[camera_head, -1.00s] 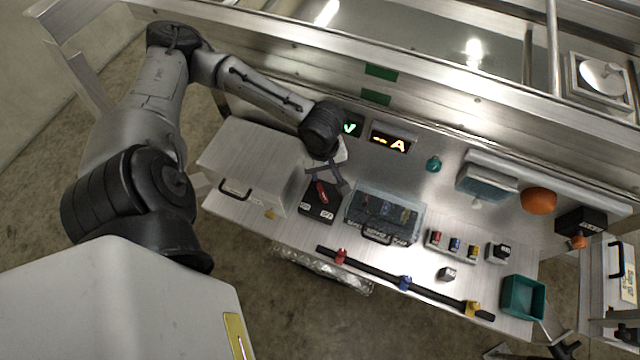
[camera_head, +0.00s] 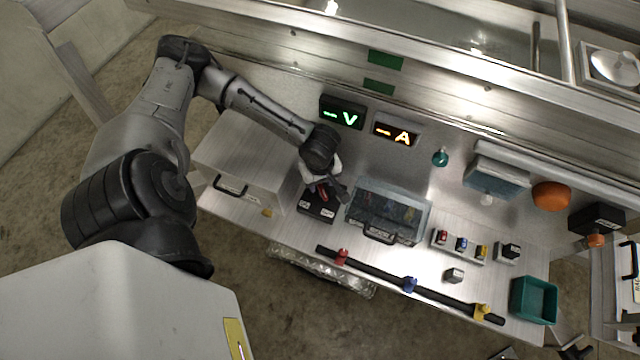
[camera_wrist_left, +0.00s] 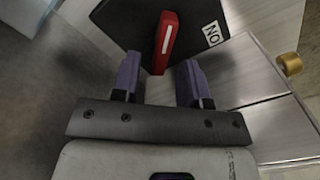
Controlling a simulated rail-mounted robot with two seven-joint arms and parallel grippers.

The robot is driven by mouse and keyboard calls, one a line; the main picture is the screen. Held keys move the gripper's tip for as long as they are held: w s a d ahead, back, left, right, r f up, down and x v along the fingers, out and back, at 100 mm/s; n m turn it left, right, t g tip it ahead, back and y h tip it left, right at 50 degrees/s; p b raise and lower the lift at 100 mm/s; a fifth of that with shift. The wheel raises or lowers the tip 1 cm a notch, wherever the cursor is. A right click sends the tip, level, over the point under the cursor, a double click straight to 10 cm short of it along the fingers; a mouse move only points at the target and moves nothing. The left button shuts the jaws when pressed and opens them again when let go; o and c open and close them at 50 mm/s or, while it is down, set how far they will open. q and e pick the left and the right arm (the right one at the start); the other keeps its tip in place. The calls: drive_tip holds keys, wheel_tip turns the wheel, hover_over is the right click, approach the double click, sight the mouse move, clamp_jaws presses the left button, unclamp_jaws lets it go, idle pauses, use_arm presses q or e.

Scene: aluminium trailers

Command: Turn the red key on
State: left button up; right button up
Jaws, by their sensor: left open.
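The red key (camera_wrist_left: 167,42) is a red handle with a white stripe on top of a black switch box (camera_head: 316,207). In the head view my left gripper (camera_head: 325,192) is over the box and partly hides the red key (camera_head: 322,192). My right gripper is not in view.
A metal box with a black handle (camera_head: 232,186) stands left of the switch box, and a clear-lidded case (camera_head: 388,212) stands right. Behind are a green "V" display (camera_head: 342,113) and an orange "A" display (camera_head: 395,134). A black bar with coloured clamps (camera_head: 409,284) lies in front.

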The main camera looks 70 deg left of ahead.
use_arm(q)
drive_tip(key=shift+f, duration=0.65)
drive_tip(key=shift+c, duration=0.4)
clamp_jaws()
